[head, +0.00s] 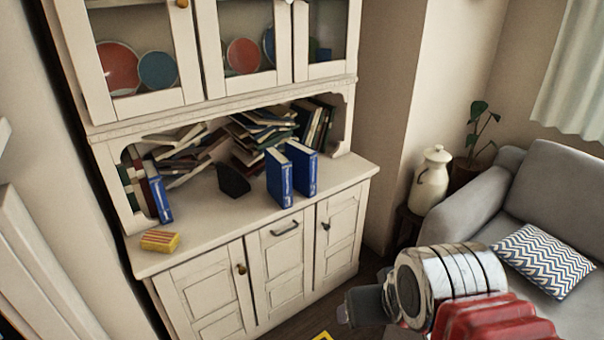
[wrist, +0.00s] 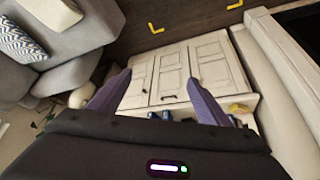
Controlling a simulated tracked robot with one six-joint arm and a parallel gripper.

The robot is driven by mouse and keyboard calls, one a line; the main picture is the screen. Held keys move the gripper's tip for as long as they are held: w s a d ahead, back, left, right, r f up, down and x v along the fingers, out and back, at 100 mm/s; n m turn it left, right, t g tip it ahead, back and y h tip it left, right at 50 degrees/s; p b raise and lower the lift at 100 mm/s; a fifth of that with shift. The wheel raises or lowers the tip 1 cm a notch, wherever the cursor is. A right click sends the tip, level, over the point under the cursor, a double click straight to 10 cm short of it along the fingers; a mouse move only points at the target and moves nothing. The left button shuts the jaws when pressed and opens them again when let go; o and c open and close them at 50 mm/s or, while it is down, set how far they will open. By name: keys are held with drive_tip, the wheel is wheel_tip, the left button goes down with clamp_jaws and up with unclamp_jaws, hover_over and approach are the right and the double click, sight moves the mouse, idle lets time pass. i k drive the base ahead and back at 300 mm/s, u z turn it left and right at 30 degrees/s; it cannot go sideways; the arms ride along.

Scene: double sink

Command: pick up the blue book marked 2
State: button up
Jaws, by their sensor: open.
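Three blue books stand upright on the white cabinet's counter in the head view: one at the left (head: 160,199), and two close together near the middle, a front one (head: 279,178) and one just right of it (head: 301,168). Their spine marks are too small to read, so I cannot tell which is 2. In the wrist view, small blue book ends (wrist: 165,116) show between my fingers, partly hidden by the gripper body. My gripper (wrist: 158,77) is open and empty, apart from the books. In the head view my arm is at the lower right, away from the counter.
The cabinet counter (head: 215,210) also holds a yellow-striped block (head: 159,241), a dark wedge-shaped object (head: 233,181) and piled books (head: 262,130) at the back. A cream jar (head: 430,180) and grey sofa (head: 460,215) stand right. The counter's front middle is clear.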

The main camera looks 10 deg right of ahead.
sight(304, 159)
drive_tip(key=u, duration=0.2)
drive_tip(key=i, duration=0.7)
drive_tip(key=u, duration=0.6)
drive_tip(key=i, duration=0.75)
drive_tip(key=u, duration=0.15)
